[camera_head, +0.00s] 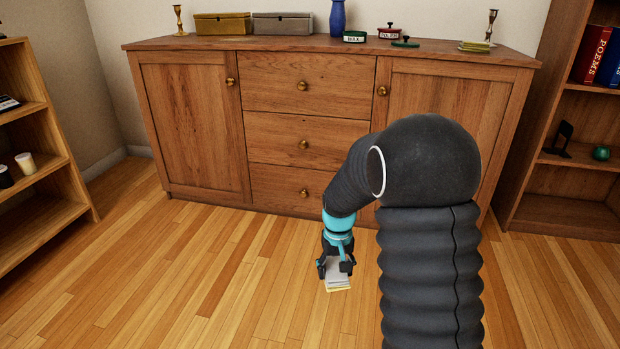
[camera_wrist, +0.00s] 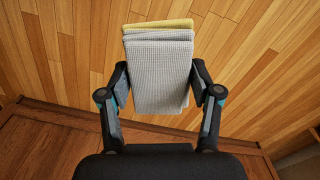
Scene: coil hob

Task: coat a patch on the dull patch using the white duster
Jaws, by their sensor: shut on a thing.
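My gripper (camera_head: 336,266) is shut on the white duster (camera_head: 337,279), low in front of the sideboard (camera_head: 305,105). In the wrist view the white duster (camera_wrist: 160,75) is a folded, waffle-textured cloth between the fingers, clear of the sideboard top. A yellow layer (camera_wrist: 157,26) shows along its far edge; I cannot tell if it is part of the duster or a second cloth. A green tin marked WAX (camera_head: 355,37) and a red tin that seems to read POLISH (camera_head: 389,33) stand on the sideboard top. I cannot make out the dull patch; my arm hides part of the front.
A green lid (camera_head: 405,43) lies beside the tins. A blue vase (camera_head: 338,17), two boxes, brass candlesticks and a small yellowish stack (camera_head: 475,46) share the top. Shelves stand at left (camera_head: 30,165) and right (camera_head: 570,195). The floor (camera_head: 220,270) is clear at centre left.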

